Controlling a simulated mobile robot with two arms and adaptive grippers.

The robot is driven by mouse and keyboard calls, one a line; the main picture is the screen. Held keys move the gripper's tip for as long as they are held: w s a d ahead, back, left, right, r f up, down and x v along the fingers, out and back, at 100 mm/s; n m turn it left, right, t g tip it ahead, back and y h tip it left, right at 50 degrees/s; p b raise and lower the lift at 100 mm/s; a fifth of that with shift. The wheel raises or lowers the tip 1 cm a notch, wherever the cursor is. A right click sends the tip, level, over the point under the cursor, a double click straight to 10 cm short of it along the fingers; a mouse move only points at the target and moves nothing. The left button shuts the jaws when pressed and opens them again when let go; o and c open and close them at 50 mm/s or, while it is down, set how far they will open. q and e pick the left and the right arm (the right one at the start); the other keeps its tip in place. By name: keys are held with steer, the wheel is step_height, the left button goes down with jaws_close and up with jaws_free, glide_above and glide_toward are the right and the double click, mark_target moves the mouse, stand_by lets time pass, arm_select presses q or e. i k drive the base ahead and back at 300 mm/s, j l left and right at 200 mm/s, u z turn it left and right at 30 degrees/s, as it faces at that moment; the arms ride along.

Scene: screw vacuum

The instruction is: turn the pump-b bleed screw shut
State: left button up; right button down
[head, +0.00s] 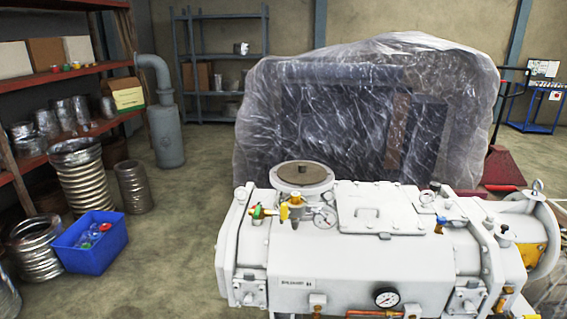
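A white screw vacuum pump (340,262) stands in front of me at the lower right, with dark lettering on its front too small to read surely. On its top left are small fittings with green and red parts (262,212) and a yellow part (296,199), beside a round flange (303,175). A small yellow and blue fitting (440,224) sits at its top right. I cannot tell which fitting is the pump-b bleed screw or whether it is shut. Neither of my grippers is in view.
A plastic-wrapped machine (350,120) stands behind. A blue bin (90,243) and metal bellows (85,180) are at left by the shelves (70,77). Floor between bin and pump is clear.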

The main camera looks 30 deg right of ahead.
mark_target(441, 221)
steer(key=z, duration=1.9)
